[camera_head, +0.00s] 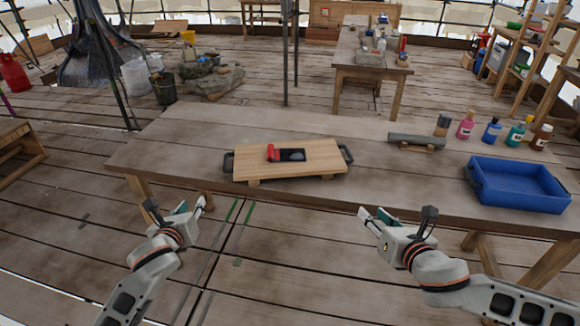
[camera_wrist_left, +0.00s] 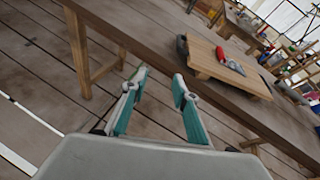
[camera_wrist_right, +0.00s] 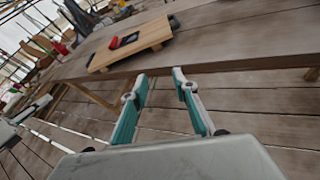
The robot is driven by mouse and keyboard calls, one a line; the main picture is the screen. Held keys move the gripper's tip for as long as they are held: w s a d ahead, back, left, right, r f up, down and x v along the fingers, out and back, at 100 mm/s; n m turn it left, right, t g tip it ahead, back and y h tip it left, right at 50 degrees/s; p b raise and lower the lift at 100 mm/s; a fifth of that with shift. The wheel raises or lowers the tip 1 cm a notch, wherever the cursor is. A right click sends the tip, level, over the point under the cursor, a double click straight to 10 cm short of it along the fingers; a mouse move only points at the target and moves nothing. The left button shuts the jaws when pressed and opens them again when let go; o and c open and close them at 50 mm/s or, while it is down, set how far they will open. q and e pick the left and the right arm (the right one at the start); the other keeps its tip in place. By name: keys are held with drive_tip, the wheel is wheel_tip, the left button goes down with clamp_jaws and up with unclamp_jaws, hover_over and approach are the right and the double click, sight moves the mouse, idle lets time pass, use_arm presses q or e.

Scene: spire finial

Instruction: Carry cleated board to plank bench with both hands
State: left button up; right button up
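The cleated board (camera_head: 247,162) is a light wooden board with dark handles at its left and right ends. It lies on the near wooden table (camera_head: 190,127), close to its front edge, raised on cleats. A red item (camera_head: 272,153) and a dark flat item (camera_head: 292,155) lie on the board. My left gripper (camera_head: 191,205) is open and empty, in front of the table, below and left of the board. My right gripper (camera_head: 373,215) is open and empty, below and right of it. The board also shows in the left wrist view (camera_wrist_left: 205,58) and the right wrist view (camera_wrist_right: 140,47).
A blue tray (camera_head: 515,190) sits at the table's right end. Several bottles (camera_head: 490,130) and a grey cylinder on a wooden rest (camera_head: 416,140) stand behind it. A second wooden bench (camera_head: 350,57) with items on it stands farther back. Plank floor (camera_head: 270,260) is clear between my grippers.

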drive_tip(key=shift+v, duration=1.05)
